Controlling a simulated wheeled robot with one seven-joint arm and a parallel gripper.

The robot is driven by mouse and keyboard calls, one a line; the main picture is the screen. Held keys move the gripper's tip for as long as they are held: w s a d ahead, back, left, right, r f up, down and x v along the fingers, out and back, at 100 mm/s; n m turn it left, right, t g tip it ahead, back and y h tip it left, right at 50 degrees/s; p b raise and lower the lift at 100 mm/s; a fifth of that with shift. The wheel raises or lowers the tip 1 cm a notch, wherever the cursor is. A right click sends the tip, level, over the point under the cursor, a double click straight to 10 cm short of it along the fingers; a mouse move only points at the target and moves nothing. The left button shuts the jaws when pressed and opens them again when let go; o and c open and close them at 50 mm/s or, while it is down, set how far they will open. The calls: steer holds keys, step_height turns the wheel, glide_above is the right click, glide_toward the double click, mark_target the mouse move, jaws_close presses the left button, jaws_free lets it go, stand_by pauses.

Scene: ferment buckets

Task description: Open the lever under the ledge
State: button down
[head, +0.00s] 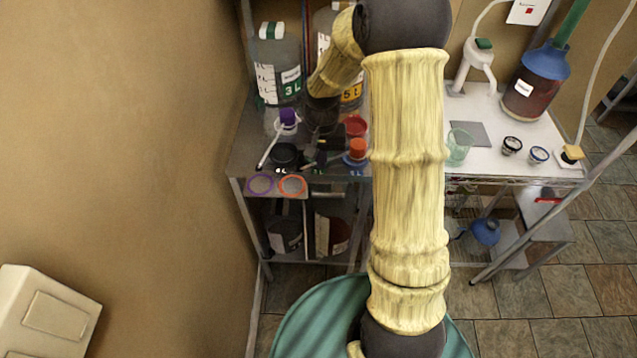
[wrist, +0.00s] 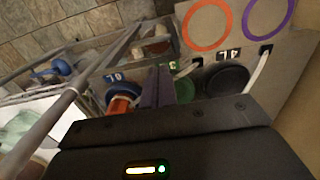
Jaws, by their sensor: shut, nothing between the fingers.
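My gripper (wrist: 157,88) is shut, its two dark fingers side by side and empty. It points down over the left bench's front edge, the ledge (head: 318,172). In the head view my gripper (head: 318,150) is small and dark, and its fingertips are hard to make out. In the wrist view an orange knob (wrist: 122,104) over a blue ring is left of the fingers, and a green piece (wrist: 185,90) is just right of them. A thin white bar (wrist: 258,70) runs beside a black round cap (wrist: 228,80). I cannot tell which part is the lever; the space under the ledge is mostly hidden.
A purple ring (head: 260,184) and an orange ring (head: 292,185) mark a panel below the ledge. A purple-topped piece with a white bar (head: 268,153) stands at left. Large jugs (head: 278,65) stand behind. A green cup (head: 459,147) is on the white table at right.

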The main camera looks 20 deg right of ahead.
mark_target(328, 193)
steer(key=f, duration=0.3)
steer(key=f+p, duration=0.1)
steer(key=f, duration=0.5)
steer(key=shift+s+d+f, duration=0.1)
steer(key=shift+s+d, duration=0.1)
steer(key=shift+s, duration=0.15)
steer(key=shift+f+p, duration=0.3)
steer(key=shift+f, duration=0.2)
steer(key=shift+a, duration=0.1)
steer(key=shift+w+f, duration=0.1)
steer(key=shift+w, duration=0.1)
